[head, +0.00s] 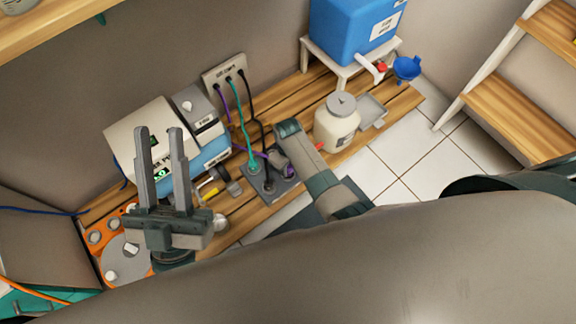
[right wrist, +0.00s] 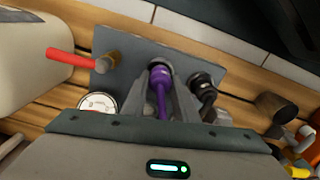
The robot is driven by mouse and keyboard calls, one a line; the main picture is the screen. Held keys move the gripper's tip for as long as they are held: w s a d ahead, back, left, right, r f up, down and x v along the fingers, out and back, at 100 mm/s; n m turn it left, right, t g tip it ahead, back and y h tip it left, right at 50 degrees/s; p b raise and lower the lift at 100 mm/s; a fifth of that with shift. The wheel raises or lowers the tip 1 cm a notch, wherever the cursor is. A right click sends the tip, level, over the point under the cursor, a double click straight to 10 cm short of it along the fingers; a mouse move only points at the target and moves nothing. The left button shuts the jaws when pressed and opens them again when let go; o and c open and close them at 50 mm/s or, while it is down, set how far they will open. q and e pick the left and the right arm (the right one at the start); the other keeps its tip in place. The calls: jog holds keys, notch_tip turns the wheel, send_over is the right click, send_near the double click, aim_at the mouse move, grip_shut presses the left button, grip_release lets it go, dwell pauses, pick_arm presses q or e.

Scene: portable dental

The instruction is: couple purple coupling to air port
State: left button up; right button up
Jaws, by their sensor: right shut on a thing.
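The purple coupling (right wrist: 160,72) with its purple hose (right wrist: 161,100) is between the fingers of my right gripper (right wrist: 160,82), which is shut on it. In the right wrist view it is in front of the grey port plate (right wrist: 213,62); I cannot tell whether it touches a port, as the fingers hide its end. In the head view my right gripper (head: 279,158) is low over the plate (head: 285,187), hiding part of it. My left gripper (head: 158,140) is open and empty, raised in front of the white and blue machine (head: 150,125).
A black coupling (right wrist: 203,84) is right beside my right gripper. A red-handled valve (right wrist: 75,58) and a gauge (right wrist: 98,102) are to its left. A teal hose (head: 244,135) runs to the plate. A white jar (head: 337,125) stands close by on the wooden slats.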

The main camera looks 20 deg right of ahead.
jog(key=shift+f+b, duration=0.35)
jog(key=shift+f, duration=0.25)
jog(key=o, duration=1.1)
jog(key=shift+o, duration=0.2)
